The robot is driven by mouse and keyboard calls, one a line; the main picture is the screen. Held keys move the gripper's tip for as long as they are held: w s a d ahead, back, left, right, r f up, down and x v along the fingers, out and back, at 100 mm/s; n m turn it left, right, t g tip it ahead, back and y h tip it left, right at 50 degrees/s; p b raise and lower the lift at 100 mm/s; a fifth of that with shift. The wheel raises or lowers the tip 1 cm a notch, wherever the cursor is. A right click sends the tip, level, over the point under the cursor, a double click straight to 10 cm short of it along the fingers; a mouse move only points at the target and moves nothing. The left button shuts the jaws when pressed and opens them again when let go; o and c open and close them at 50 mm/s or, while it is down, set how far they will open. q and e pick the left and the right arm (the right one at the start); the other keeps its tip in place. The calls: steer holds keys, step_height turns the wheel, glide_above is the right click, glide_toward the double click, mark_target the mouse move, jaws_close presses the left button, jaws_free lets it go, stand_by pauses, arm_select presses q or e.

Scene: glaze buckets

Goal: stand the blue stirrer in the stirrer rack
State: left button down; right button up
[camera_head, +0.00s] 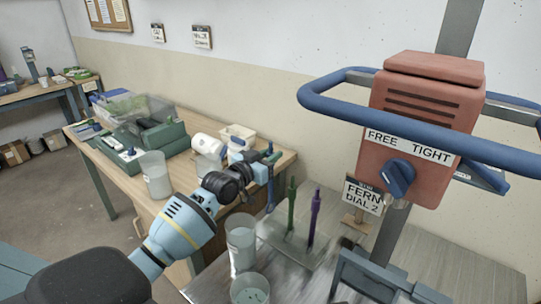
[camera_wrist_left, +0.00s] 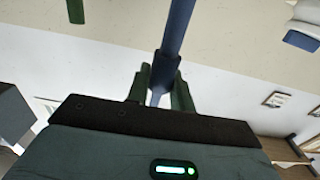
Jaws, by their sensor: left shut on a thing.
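My left gripper (camera_head: 264,172) is shut on the blue stirrer (camera_head: 270,196), which hangs about upright. In the left wrist view the blue stirrer (camera_wrist_left: 176,32) runs between the two green fingers (camera_wrist_left: 160,92). The stirrer rack (camera_head: 284,243) is a pale, see-through stand on the grey table. A green stirrer (camera_head: 291,207) and a purple stirrer (camera_head: 313,217) stand upright in it. The blue stirrer is left of and behind the green one. I cannot tell whether its lower end touches anything. My right gripper does not show.
A translucent bucket (camera_head: 241,246) stands left of the rack, with another (camera_head: 250,290) in front. A red mixer head (camera_head: 424,120) with a blue ring handle (camera_head: 330,108) overhangs the right side. A sign (camera_head: 363,196) stands behind the rack. A wooden table (camera_head: 128,178) is at left.

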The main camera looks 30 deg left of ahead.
arm_select(q)
steer(key=shift+r, duration=0.1)
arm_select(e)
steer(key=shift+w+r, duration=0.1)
arm_select(q)
steer(key=shift+f, duration=0.2)
steer(key=shift+f, duration=0.45)
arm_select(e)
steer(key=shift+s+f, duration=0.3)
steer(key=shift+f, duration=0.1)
arm_select(q)
step_height(320, 180, down, 6)
steer(key=b, duration=0.3)
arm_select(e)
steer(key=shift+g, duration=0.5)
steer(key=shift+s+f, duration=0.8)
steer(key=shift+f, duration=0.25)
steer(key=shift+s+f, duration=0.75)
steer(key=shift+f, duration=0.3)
arm_select(q)
steer(key=shift+f+b, duration=0.35)
steer(key=shift+f, duration=0.2)
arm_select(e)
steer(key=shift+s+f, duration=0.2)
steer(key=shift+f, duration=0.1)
arm_select(q)
steer(key=c, duration=1.1)
jaws_free()
steer(key=shift+c, duration=0.2)
